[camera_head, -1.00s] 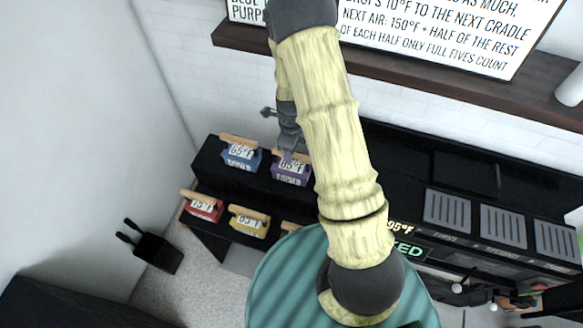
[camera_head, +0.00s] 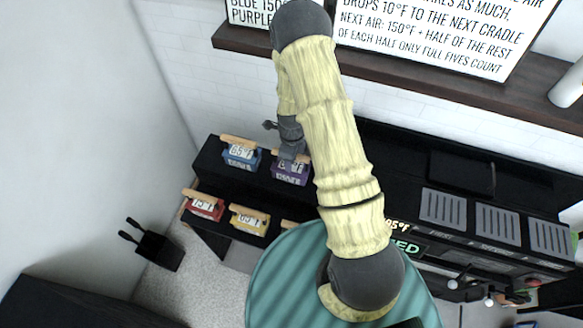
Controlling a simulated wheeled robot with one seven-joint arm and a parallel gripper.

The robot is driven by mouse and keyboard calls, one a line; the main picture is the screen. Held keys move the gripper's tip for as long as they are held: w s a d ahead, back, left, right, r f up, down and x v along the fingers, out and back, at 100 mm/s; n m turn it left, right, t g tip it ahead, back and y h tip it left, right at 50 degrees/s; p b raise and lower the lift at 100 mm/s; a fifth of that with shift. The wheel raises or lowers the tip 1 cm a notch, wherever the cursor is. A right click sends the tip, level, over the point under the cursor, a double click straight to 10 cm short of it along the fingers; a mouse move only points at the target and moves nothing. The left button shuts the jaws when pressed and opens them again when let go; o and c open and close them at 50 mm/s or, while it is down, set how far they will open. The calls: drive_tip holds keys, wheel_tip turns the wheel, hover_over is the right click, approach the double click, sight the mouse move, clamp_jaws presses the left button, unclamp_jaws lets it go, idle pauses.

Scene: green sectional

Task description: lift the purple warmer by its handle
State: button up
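The purple warmer (camera_head: 289,179) sits on the upper black step, right of the blue warmer, with a white temperature label on top. My gripper (camera_head: 291,156) is down at the warmer's handle, which it mostly covers. The fingers are small and dark here, so I cannot tell whether they are open or closed around the handle. The warmer looks level on the step, and I see no gap beneath it.
A blue warmer (camera_head: 241,156) stands close on the left. Red (camera_head: 204,207) and yellow (camera_head: 248,221) warmers sit on the lower step. A wall shelf (camera_head: 400,75) with a sign is above. Grey slatted cradles (camera_head: 443,206) are at the right.

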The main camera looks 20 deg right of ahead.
drive_tip(key=shift+a, duration=0.1)
clamp_jaws()
drive_tip(key=shift+w, duration=0.15)
idle(1.0)
